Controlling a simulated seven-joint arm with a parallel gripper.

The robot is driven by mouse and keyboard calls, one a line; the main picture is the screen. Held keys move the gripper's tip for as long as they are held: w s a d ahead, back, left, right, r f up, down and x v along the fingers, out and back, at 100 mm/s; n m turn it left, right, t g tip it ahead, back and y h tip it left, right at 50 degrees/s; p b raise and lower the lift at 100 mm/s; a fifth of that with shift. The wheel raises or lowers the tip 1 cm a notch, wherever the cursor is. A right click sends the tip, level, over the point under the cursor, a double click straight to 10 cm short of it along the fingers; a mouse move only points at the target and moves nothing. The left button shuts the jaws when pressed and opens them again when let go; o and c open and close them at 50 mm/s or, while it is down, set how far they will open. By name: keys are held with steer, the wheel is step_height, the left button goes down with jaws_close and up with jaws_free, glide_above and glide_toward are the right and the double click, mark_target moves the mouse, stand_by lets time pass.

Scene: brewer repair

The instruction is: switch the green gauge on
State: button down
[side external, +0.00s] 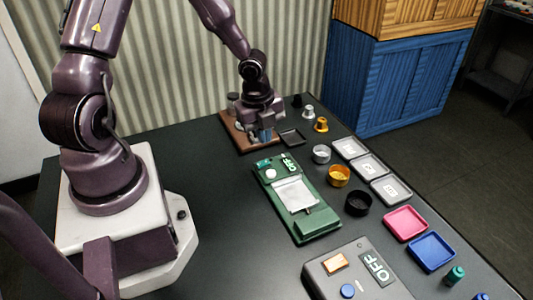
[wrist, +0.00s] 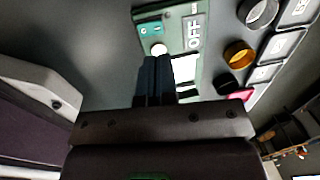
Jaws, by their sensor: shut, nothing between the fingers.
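The green gauge (side external: 316,224) lies on the dark table in the middle of the side view. It has a silver plate, a display reading OFF (side external: 289,163), a round white knob (side external: 271,174) and a small teal panel (side external: 264,162) at its far end. In the wrist view the gauge (wrist: 176,24) is partly hidden behind my fingers, with the OFF display (wrist: 194,32), white knob (wrist: 158,49) and teal panel (wrist: 150,29) visible. My gripper (side external: 264,138) is shut and empty, low over the brown board beyond the gauge's far end. Its fingers (wrist: 155,78) look apart from the knob.
The brown board (side external: 232,131) and a small black tray (side external: 292,138) lie near my gripper. Cups, including an amber one (side external: 339,177), and grey trays (side external: 370,166) stand right of the gauge. A grey device (side external: 330,280) reading OFF is nearer. Table left of the gauge is clear.

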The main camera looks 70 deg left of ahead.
mark_target(263, 163)
steer(key=f, duration=0.6)
steer(key=shift+w+f, duration=0.35)
steer(key=shift+w, duration=0.05)
steer(key=shift+f, duration=0.15)
steer(key=shift+s+r, duration=0.25)
steer(key=shift+s, duration=0.5)
